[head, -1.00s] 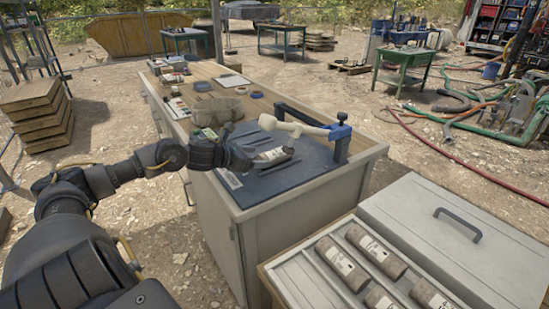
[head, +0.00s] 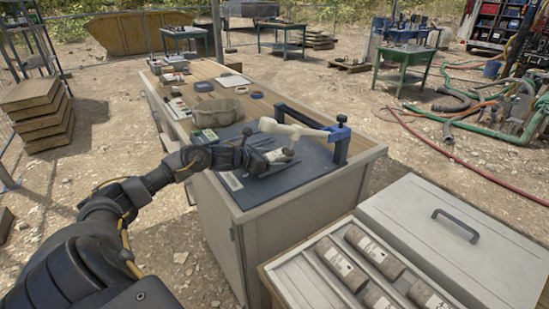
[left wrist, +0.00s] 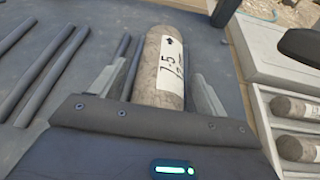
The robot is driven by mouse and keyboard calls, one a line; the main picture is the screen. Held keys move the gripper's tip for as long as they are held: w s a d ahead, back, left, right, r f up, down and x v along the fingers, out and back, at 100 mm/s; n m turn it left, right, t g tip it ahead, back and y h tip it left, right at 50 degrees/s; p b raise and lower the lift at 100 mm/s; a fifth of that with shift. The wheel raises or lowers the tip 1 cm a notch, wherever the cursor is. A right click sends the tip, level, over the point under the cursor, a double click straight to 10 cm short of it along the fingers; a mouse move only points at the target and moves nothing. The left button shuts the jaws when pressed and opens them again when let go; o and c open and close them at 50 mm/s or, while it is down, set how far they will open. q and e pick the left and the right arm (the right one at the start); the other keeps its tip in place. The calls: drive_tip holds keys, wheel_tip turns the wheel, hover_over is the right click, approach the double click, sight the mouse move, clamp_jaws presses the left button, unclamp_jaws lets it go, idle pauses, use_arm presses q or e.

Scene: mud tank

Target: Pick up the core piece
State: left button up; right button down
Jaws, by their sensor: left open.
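The core piece, a grey-brown cylinder with a white label, lies on the dark mat (head: 300,168) on the workbench. In the head view the core piece (head: 279,155) is partly hidden by my left gripper (head: 268,157). In the left wrist view the core piece (left wrist: 168,50) lies lengthwise between the two fingers of my left gripper (left wrist: 166,78), its marked label facing up. The fingers are open, one on each side, with a visible gap at least on the left. My right gripper is out of view.
Dark rods (left wrist: 55,75) lie left of the core piece. A tray of more cores (head: 342,263) is at front right.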

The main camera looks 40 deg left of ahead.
use_arm(q)
drive_tip(key=c, duration=1.5)
drive_tip(key=shift+a+r, duration=0.1)
drive_tip(key=shift+c, duration=0.3)
drive_tip(key=shift+r, duration=0.1)
